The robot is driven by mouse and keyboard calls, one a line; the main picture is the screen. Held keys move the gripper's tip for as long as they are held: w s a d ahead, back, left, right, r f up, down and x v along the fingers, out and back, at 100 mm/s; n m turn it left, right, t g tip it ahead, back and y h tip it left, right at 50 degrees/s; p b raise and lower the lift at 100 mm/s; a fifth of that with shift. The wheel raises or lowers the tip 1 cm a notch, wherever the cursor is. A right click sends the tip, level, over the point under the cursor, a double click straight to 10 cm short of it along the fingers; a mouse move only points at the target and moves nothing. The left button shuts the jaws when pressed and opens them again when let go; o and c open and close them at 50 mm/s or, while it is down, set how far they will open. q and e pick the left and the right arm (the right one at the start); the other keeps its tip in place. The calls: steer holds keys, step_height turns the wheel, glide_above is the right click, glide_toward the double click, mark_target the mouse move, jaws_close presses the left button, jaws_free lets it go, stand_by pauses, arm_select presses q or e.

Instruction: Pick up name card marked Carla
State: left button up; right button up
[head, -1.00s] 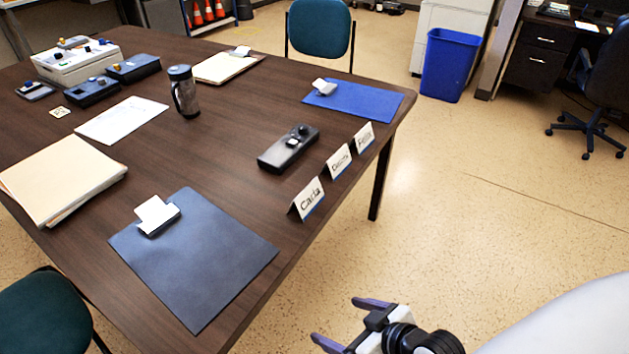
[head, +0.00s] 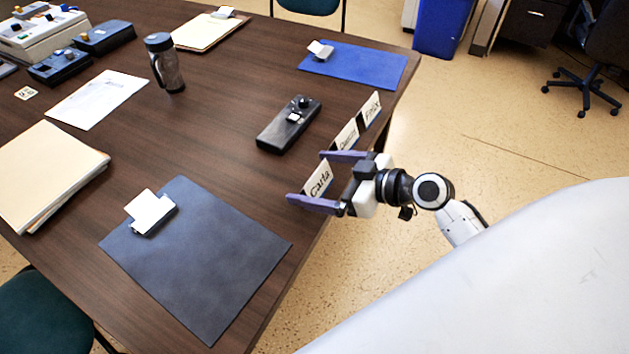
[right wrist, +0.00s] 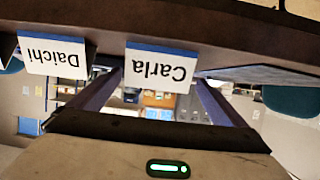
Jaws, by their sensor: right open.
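The name card marked Carla (head: 318,179) is a white tented card standing near the right edge of the dark table. My right gripper (head: 318,178) is open, with one finger on each side of the card in the head view. I cannot tell whether the fingers touch it. In the right wrist view the Carla card (right wrist: 160,68) appears upside down, with a blue strip on its edge, between the two fingers (right wrist: 158,95). My left gripper is not in view.
The Daichi card (head: 346,134) and Felix card (head: 371,108) stand in line behind, close to the far finger. A black handheld device (head: 289,124) lies to the left. A dark blue clipboard (head: 200,260) lies in front. The table (head: 215,155) has bare room between them.

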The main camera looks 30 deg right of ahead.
mark_target(301, 184)
steer(key=x, duration=0.5)
steer(key=shift+d+f, duration=0.2)
steer(key=shift+f, duration=0.05)
steer(key=c, duration=1.1)
